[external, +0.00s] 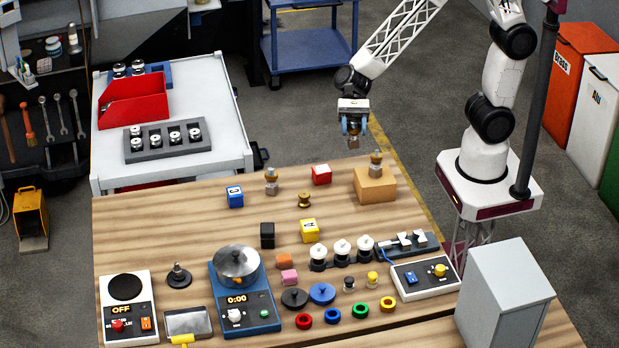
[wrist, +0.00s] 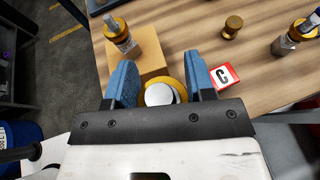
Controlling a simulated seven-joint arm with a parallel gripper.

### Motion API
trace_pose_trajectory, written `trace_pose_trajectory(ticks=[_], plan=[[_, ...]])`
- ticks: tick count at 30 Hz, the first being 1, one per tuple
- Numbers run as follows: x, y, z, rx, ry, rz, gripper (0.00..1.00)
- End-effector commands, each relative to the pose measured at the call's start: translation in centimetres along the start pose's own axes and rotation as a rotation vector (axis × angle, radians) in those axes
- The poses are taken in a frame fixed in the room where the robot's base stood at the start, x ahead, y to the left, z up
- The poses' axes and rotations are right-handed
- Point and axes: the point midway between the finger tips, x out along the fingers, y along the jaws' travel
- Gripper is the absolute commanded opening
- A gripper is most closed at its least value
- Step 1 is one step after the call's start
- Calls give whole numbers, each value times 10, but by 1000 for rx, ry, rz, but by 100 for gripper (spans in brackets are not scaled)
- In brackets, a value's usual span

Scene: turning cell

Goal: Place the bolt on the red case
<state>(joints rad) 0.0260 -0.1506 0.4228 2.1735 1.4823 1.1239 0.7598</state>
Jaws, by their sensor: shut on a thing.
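My gripper (external: 353,126) hangs in the air beyond the far edge of the wooden table, left of the tan box. In the wrist view its blue fingers (wrist: 162,78) are closed around a round piece with a yellow rim and silver-white top (wrist: 161,94). In the external view this held piece looks grey-brown (external: 353,143); I cannot tell for sure that it is the bolt. A red block (external: 321,174) stands on the table; in the wrist view it shows a white face with a C (wrist: 223,77). A red open bin (external: 133,101) sits on the white cart. Either could be the red case.
A tan box (external: 375,186) carries a grey fitting with a gold collar (external: 376,165). A similar fitting (external: 271,182) and a brass spool (external: 304,199) stand near the red block. Blue, black and yellow blocks stand nearer the front. A grey tray (external: 165,155) holds several parts.

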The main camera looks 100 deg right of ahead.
Motion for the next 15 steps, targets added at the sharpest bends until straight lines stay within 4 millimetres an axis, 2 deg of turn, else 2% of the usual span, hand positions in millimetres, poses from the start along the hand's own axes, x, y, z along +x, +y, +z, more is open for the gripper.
trace_pose_trajectory(ticks=[15], plan=[[34, -62, 7, -1, -1, 1, 11]])
